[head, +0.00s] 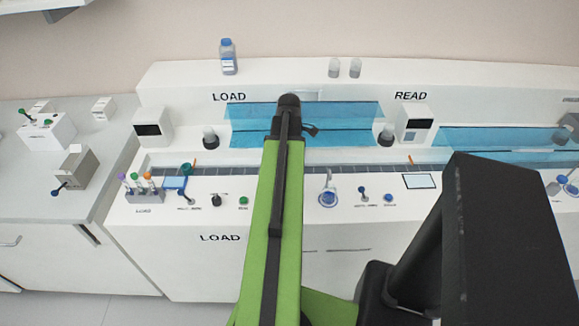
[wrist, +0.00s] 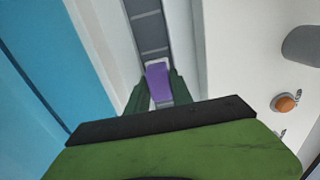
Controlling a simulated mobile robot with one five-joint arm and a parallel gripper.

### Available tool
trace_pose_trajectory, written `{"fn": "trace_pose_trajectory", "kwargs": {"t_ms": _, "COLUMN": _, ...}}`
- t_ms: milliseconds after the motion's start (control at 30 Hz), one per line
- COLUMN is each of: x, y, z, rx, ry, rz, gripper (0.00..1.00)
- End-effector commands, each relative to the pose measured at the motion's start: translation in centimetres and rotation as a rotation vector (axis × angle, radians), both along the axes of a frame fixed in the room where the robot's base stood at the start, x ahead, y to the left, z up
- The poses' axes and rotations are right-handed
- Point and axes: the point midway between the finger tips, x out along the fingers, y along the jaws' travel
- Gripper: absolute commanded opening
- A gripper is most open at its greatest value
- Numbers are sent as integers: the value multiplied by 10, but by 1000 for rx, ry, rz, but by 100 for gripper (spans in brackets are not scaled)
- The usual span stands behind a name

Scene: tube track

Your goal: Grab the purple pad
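The purple pad (wrist: 158,82) shows in the wrist view, in a narrow grey track. It is a small purple block with a pale edge at its far end. My gripper (wrist: 158,88) has its two dark green fingers apart, one on each side of the pad. A thin pale gap shows between the left finger and the pad, so the fingers look open around it. In the head view my arm hides the pad and the fingers.
The grey segmented track (wrist: 148,30) runs between white walls. A blue transparent cover (wrist: 45,60) is on its left, an orange button (wrist: 285,103) on its right. In the head view, blue panels (head: 345,112) stand behind the track and a tube rack (head: 148,195) is left.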

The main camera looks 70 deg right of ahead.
Motion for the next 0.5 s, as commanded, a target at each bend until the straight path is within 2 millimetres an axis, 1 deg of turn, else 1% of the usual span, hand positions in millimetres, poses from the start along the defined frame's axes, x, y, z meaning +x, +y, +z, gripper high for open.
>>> {"fn": "trace_pose_trajectory", "kwargs": {"t_ms": 33, "x": 0, "y": 0, "z": 0, "rx": 0, "ry": 0, "rz": 0, "gripper": 12}}
{"fn": "trace_pose_trajectory", "kwargs": {"t_ms": 100, "x": 0, "y": 0, "z": 0, "rx": 0, "ry": 0, "rz": 0, "gripper": 3}}
{"fn": "trace_pose_trajectory", "kwargs": {"t_ms": 133, "x": 0, "y": 0, "z": 0, "rx": 0, "ry": 0, "rz": 0, "gripper": 0}}
{"fn": "trace_pose_trajectory", "kwargs": {"t_ms": 400, "x": 0, "y": 0, "z": 0, "rx": 0, "ry": 0, "rz": 0, "gripper": 0}}
{"fn": "trace_pose_trajectory", "kwargs": {"t_ms": 500, "x": 0, "y": 0, "z": 3, "rx": 0, "ry": 0, "rz": 0, "gripper": 0}}
